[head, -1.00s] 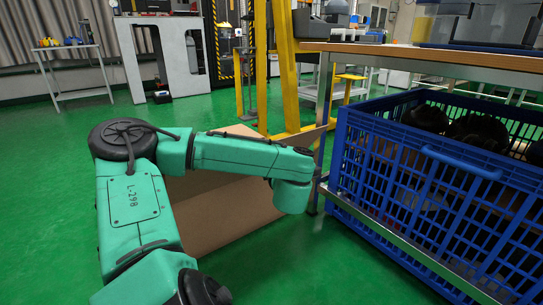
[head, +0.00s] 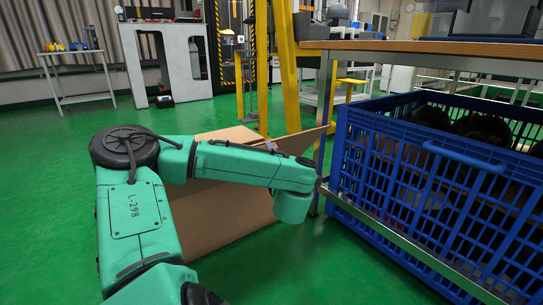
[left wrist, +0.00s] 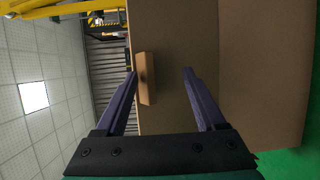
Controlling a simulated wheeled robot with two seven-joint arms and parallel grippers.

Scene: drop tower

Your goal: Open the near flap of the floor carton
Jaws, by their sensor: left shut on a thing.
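The floor carton (head: 228,222) is a brown box on the green floor, partly hidden behind my left arm. A flap (head: 228,134) shows above my forearm, and another flap (head: 308,143) sticks out to the right. In the left wrist view, brown carton panels (left wrist: 262,75) fill the right side. A small brown tab (left wrist: 147,78) stands out in front of a panel, close to the left finger.
A blue crate (head: 420,180) with dark round things stands at the right on a metal-edged frame. A wooden-topped table (head: 450,55) is behind it. Yellow posts (head: 287,75) rise behind the carton. The green floor at the left is clear.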

